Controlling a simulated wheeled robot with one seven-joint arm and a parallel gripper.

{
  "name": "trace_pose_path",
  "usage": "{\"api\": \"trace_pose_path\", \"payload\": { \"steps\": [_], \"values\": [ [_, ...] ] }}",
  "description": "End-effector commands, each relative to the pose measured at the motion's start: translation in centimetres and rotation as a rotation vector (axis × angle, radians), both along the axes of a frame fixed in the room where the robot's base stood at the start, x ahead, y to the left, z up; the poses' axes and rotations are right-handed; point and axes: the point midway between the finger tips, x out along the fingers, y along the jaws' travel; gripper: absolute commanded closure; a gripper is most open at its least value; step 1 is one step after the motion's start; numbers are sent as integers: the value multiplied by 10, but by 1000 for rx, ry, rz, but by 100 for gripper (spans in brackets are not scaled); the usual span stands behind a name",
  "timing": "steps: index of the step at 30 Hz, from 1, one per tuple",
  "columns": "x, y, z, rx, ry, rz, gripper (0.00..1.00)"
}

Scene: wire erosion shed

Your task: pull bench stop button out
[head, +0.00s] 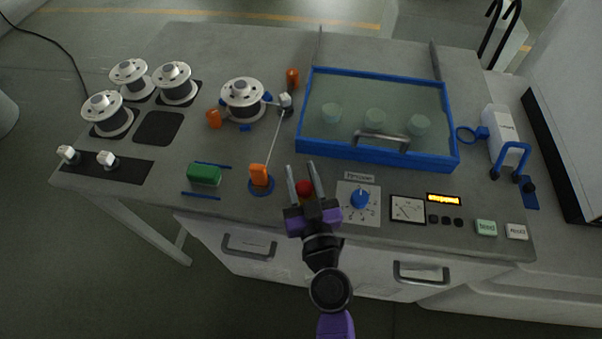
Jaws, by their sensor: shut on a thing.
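The bench stop button (304,187) is a small red knob near the front edge of the grey bench, left of the dial panel. My gripper (302,177) reaches over the front edge from below. Its two grey fingers stand on either side of the red button and are shut on it. The button's base is hidden by the fingers and the gripper body. I cannot tell from this view how far the button stands out.
A blue dial (359,198) sits close right of my gripper, then a gauge (407,209) and pale buttons (486,228). An orange lever (259,175) stands close left. A blue-framed lidded tank (378,160) lies behind. Drawer handles (421,272) jut from the front.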

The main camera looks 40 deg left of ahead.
Motion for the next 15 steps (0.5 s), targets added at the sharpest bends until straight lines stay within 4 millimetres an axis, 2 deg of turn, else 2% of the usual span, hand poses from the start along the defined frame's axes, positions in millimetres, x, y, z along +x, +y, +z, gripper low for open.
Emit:
{"api": "trace_pose_path", "payload": {
  "steps": [10,15],
  "values": [
    [0,-1,-1,-1,1,-1,100],
    [0,0,7,-1,-1,0,100]
  ]
}}
